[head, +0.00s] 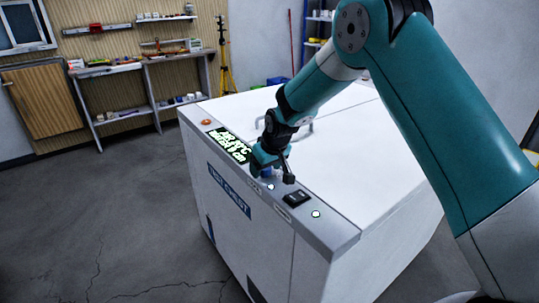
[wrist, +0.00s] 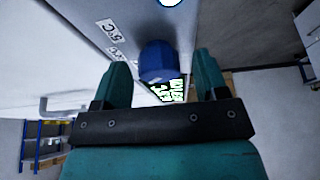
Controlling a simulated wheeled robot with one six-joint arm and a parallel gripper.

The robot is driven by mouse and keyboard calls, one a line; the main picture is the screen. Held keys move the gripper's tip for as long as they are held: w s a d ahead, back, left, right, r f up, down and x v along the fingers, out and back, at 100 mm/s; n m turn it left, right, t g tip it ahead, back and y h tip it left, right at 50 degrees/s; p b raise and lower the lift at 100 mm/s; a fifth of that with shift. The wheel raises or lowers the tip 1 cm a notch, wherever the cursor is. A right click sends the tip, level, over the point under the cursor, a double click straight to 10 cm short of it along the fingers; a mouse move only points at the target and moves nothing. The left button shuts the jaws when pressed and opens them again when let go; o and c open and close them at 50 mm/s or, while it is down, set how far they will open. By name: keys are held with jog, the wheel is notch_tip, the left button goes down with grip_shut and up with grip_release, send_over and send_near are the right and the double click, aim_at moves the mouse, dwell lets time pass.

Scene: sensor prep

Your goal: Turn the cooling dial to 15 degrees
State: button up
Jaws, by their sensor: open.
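The cooling dial is a blue knob (wrist: 157,58) on the grey panel of a white chest (head: 345,130). In the head view only a little of the dial (head: 267,173) shows beneath my gripper (head: 272,163). In the wrist view my gripper (wrist: 162,62) is open, with one finger on each side of the dial and gaps visible between them. I cannot tell how deep the fingers reach around it. A label reading 5°C (wrist: 108,30) lies beside the dial. A black display with green text (head: 230,146) is on the panel; its reading is too blurred to read.
The panel also carries an orange button (head: 207,122), a black switch (head: 296,198), and a small green-rimmed light (head: 316,214). A handle (head: 304,129) rises from the lid behind my gripper. Shelves (head: 150,90) stand against the far wall. The floor left of the chest is clear.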

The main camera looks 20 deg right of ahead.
jog(key=b+v, duration=0.1)
jog(key=v, duration=1.6)
jog(key=shift+b, duration=0.35)
jog(key=shift+s, duration=0.15)
